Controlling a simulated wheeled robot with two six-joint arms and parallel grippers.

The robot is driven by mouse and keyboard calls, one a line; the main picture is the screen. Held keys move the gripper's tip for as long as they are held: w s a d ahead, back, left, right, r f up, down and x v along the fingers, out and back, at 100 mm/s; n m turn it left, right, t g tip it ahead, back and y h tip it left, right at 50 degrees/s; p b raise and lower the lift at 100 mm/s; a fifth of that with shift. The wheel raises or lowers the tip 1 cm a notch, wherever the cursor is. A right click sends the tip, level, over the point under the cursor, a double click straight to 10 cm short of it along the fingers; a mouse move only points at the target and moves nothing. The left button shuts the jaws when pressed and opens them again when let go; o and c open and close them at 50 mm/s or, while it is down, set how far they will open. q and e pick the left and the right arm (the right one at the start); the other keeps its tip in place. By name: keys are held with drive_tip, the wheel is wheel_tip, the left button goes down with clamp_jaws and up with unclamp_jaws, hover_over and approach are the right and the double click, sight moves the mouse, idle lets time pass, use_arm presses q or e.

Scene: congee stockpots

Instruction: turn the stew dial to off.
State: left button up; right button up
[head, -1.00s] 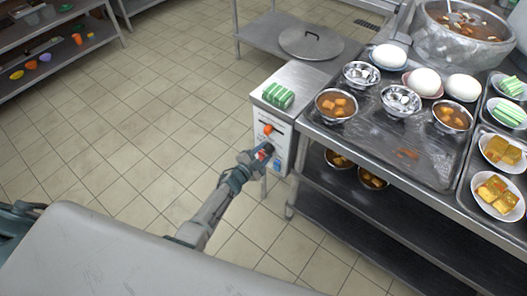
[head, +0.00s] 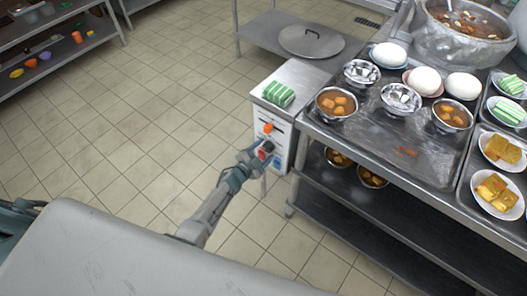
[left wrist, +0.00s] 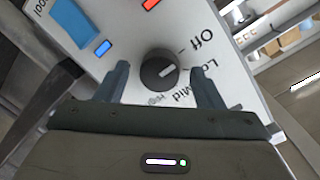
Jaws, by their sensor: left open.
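The stew dial (left wrist: 160,70) is a round dark knob with a white pointer line on a light panel (left wrist: 135,25). The labels Off, Low, Mid and High curve around its right and lower side in the left wrist view. The pointer aims to the upper right, between Low and Off as far as I can tell. My left gripper (left wrist: 160,86) is open. Its two fingers stand on either side of the dial with gaps, and one partly covers Low. In the head view my left gripper (head: 262,151) is at the control box's front. My right gripper is not in view.
A blue button (left wrist: 102,47) and a red button (left wrist: 150,3) sit near the dial. The box top (head: 292,80) carries a green-striped cloth-like item (head: 278,94). A steel table (head: 350,152) with bowls and plates stands close on the right. Open tiled floor lies left.

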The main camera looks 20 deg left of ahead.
use_arm(q)
drive_tip(key=shift+s+a, duration=0.2)
drive_tip(key=shift+s, duration=0.25)
drive_tip(key=p+v, duration=0.1)
drive_tip(key=v, duration=0.8)
drive_tip(key=shift+s, duration=0.3)
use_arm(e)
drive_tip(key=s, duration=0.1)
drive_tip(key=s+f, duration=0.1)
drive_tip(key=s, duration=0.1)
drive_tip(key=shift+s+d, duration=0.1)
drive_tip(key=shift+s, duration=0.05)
use_arm(q)
drive_tip(key=shift+a, duration=0.1)
